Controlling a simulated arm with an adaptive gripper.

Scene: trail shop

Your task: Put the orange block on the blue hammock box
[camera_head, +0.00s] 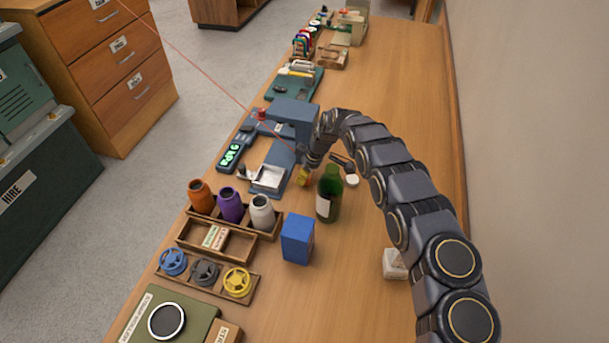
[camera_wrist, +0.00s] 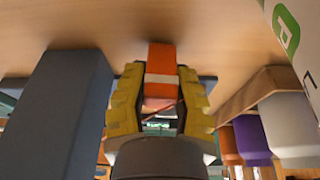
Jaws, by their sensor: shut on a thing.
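The orange block (camera_wrist: 161,58), with a pale band across it, sits between the yellow fingers of my gripper (camera_wrist: 160,82) in the wrist view. My gripper is shut on it. In the head view my gripper (camera_head: 304,176) is low over the counter, left of the green bottle; I cannot make out the block there. The blue hammock box (camera_head: 297,239) stands on the counter in front of my gripper, nearer the camera, with its top bare. I cannot see it clearly in the wrist view.
The green bottle (camera_head: 328,196) stands close to the right of my gripper. A wooden rack with orange, purple and white bottles (camera_head: 231,205) lies left of the box. A blue-grey machine (camera_head: 294,112) stands behind. Counter right of the box is mostly clear.

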